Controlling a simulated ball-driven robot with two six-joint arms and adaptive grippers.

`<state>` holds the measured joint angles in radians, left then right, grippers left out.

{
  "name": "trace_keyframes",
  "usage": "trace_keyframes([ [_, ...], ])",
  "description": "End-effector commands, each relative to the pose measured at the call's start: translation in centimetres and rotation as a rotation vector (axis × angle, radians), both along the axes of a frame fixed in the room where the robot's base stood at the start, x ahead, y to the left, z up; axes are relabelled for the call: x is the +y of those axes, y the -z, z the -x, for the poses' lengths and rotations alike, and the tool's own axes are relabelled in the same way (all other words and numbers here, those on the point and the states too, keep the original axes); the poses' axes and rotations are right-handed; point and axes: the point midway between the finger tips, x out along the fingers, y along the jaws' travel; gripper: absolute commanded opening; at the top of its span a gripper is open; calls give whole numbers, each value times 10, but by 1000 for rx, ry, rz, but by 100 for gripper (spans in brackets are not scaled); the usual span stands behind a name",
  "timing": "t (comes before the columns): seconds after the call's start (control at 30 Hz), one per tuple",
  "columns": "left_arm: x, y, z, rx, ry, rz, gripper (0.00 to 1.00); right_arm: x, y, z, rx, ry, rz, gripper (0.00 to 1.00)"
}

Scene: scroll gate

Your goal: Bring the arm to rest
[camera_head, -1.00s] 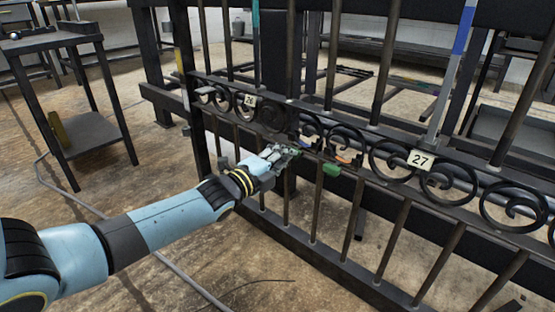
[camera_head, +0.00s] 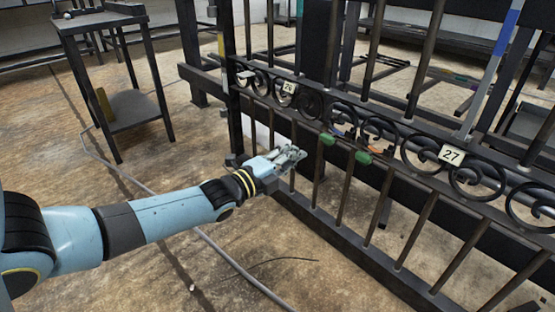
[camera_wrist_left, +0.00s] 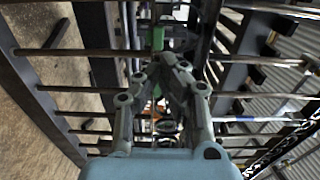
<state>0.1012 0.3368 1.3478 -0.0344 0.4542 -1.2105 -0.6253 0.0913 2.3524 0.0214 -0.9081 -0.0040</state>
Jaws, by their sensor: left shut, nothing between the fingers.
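My left arm comes in from the left in the head view. Its gripper (camera_head: 296,152) is shut and empty, in front of the dark metal gate (camera_head: 310,218) and just left of two green-handled things. One green handle (camera_head: 327,139) and another green handle (camera_head: 363,157) show at the scroll band, with orange bits beside them. In the left wrist view the shut fingers (camera_wrist_left: 170,62) point toward the gate bars, with a green piece (camera_wrist_left: 158,38) beyond them. My right gripper is not in view.
The gate carries black scrolls with number tags 26 (camera_head: 289,87) and 27 (camera_head: 452,154). A dark side table (camera_head: 103,22) stands at the upper left. A grey cable (camera_head: 215,246) lies on the floor. The floor in front of the gate is mostly clear.

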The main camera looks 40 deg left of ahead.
Motion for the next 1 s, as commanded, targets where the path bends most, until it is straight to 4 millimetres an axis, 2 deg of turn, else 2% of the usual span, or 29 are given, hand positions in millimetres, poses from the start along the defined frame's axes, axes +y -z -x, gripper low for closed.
trace_keyframes([
  [0.03,1,-4,8,-1,0,0,0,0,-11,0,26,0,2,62],
  [0.1,2,-4,17,-2,0,0,0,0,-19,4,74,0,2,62],
  [0.3,4,-2,39,0,0,0,0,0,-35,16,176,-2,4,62],
  [0.77,4,4,52,10,0,0,0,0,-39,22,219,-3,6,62],
  [0.87,1,19,70,45,-3,9,0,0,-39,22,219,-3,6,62],
  [0.9,-4,26,82,63,-3,18,0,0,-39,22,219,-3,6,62],
  [1.0,-34,26,117,109,0,76,0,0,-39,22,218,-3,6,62],
])
